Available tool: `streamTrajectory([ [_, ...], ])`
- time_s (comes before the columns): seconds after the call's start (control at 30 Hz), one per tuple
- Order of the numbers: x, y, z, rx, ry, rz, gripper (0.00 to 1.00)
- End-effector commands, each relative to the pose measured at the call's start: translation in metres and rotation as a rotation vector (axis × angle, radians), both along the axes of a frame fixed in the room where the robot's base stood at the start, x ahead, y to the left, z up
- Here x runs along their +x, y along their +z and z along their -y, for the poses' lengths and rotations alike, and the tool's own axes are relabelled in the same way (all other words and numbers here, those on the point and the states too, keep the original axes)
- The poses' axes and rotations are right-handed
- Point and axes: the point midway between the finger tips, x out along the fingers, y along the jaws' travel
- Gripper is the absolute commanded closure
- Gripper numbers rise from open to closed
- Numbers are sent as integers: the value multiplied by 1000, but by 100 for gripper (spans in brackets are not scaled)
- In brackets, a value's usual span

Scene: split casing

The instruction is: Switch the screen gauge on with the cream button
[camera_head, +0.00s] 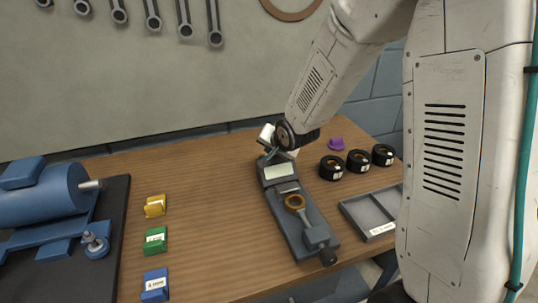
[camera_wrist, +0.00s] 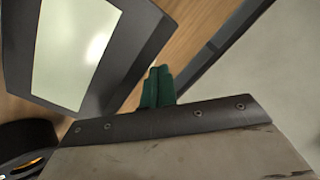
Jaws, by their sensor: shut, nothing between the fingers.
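The screen gauge (camera_head: 310,232) is a long dark grey device lying on the wooden bench, with a pale blank-looking screen (camera_head: 279,171) at its far end and a brown ring (camera_head: 294,202) on its body. In the wrist view the screen (camera_wrist: 72,50) fills the upper left inside a dark frame. My gripper (camera_head: 268,154) is at the gauge's far end, close to the screen housing. In the wrist view its green fingertips (camera_wrist: 158,72) are together with nothing between them, beside the frame's edge. I cannot make out the cream button, nor whether the fingertips touch the gauge.
Several black round parts (camera_head: 357,161) and a purple piece (camera_head: 336,144) stand right of the gauge. A grey divided tray (camera_head: 352,220) is nearer. Yellow, green and blue blocks (camera_head: 155,241) and a blue motor (camera_head: 45,200) are left. Bare wood lies between the blocks and gauge.

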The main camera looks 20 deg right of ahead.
Motion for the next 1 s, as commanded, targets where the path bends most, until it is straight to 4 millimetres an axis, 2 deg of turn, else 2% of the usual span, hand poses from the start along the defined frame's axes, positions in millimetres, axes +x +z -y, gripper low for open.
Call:
streamTrajectory([
  [1.0, 0, -8, 0, 1, -1, 0, 100],
])
